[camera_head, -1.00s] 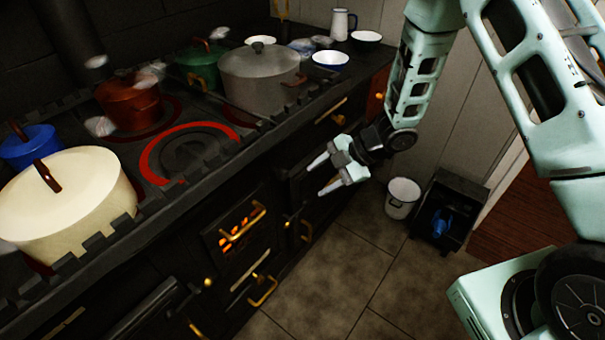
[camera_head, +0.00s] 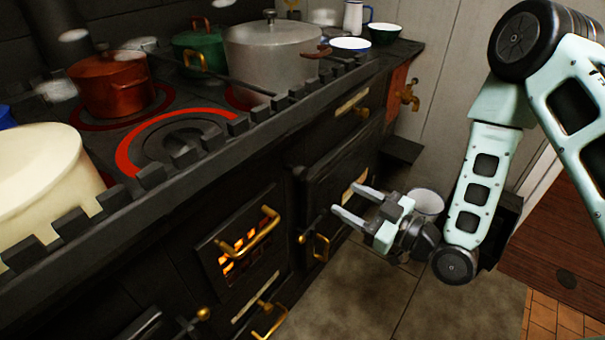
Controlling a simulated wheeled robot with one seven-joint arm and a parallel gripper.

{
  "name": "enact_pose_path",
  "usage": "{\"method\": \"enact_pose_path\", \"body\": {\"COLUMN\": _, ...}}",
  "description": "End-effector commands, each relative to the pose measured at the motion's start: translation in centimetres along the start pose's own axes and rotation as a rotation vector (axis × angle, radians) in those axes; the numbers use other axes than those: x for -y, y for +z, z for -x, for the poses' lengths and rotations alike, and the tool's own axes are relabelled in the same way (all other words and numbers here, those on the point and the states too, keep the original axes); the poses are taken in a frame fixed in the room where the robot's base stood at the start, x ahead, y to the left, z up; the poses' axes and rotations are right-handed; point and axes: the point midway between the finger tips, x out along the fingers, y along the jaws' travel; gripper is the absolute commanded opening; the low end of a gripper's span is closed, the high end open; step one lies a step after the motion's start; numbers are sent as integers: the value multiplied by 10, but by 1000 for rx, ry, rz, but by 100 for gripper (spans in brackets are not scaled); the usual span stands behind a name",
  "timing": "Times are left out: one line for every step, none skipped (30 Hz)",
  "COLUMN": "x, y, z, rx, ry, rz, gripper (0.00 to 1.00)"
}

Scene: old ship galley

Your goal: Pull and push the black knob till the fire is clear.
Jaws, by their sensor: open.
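The black stove (camera_head: 225,195) runs along the left. Its firebox door (camera_head: 213,262) has a barred opening with orange fire glowing behind it and a brass handle (camera_head: 262,232) across it. My gripper (camera_head: 350,201) is open and empty. Its two pale fingers point left at the stove front, above and right of the dark knob, with no clear contact.
A cream pot (camera_head: 40,180), a copper pot (camera_head: 110,84), a green pot (camera_head: 199,53) and a large grey pot (camera_head: 272,62) stand on the stove. A red ring marks a bare hotplate (camera_head: 180,140). A white bucket (camera_head: 427,202) is behind my gripper. Floor tiles (camera_head: 370,300) are clear.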

Motion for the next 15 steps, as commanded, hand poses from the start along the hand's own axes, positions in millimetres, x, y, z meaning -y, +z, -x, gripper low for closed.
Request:
{"method": "enact_pose_path", "body": {"x": 0, "y": -1, "z": -12, "rx": -3, "ry": -3, "rz": 3, "gripper": 54}}
{"method": "enact_pose_path", "body": {"x": 0, "y": -1, "z": -18, "rx": -4, "ry": -3, "rz": 3, "gripper": 54}}
{"method": "enact_pose_path", "body": {"x": 1, "y": -2, "z": -27, "rx": -4, "ry": -3, "rz": 3, "gripper": 54}}
{"method": "enact_pose_path", "body": {"x": 0, "y": -2, "z": -33, "rx": -4, "ry": -2, "rz": 3, "gripper": 54}}
{"method": "enact_pose_path", "body": {"x": 0, "y": -1, "z": -39, "rx": -4, "ry": -3, "rz": 3, "gripper": 54}}
{"method": "enact_pose_path", "body": {"x": 0, "y": -1, "z": -48, "rx": -4, "ry": -3, "rz": 3, "gripper": 54}}
{"method": "enact_pose_path", "body": {"x": 1, "y": -2, "z": -54, "rx": -4, "ry": -3, "rz": 2, "gripper": 54}}
{"method": "enact_pose_path", "body": {"x": 0, "y": -1, "z": -60, "rx": -4, "ry": -3, "rz": 2, "gripper": 54}}
{"method": "enact_pose_path", "body": {"x": 0, "y": -1, "z": -69, "rx": -3, "ry": -2, "rz": 2, "gripper": 54}}
{"method": "enact_pose_path", "body": {"x": 0, "y": -1, "z": -75, "rx": -3, "ry": -3, "rz": 2, "gripper": 54}}
{"method": "enact_pose_path", "body": {"x": 1, "y": -1, "z": -81, "rx": -4, "ry": -3, "rz": 2, "gripper": 54}}
{"method": "enact_pose_path", "body": {"x": 1, "y": -1, "z": -89, "rx": -3, "ry": -3, "rz": 2, "gripper": 54}}
{"method": "enact_pose_path", "body": {"x": 0, "y": -1, "z": -95, "rx": -3, "ry": -3, "rz": 2, "gripper": 54}}
{"method": "enact_pose_path", "body": {"x": 0, "y": 0, "z": -100, "rx": -3, "ry": -3, "rz": 2, "gripper": 54}}
{"method": "enact_pose_path", "body": {"x": 0, "y": 0, "z": -108, "rx": -2, "ry": -2, "rz": 1, "gripper": 54}}
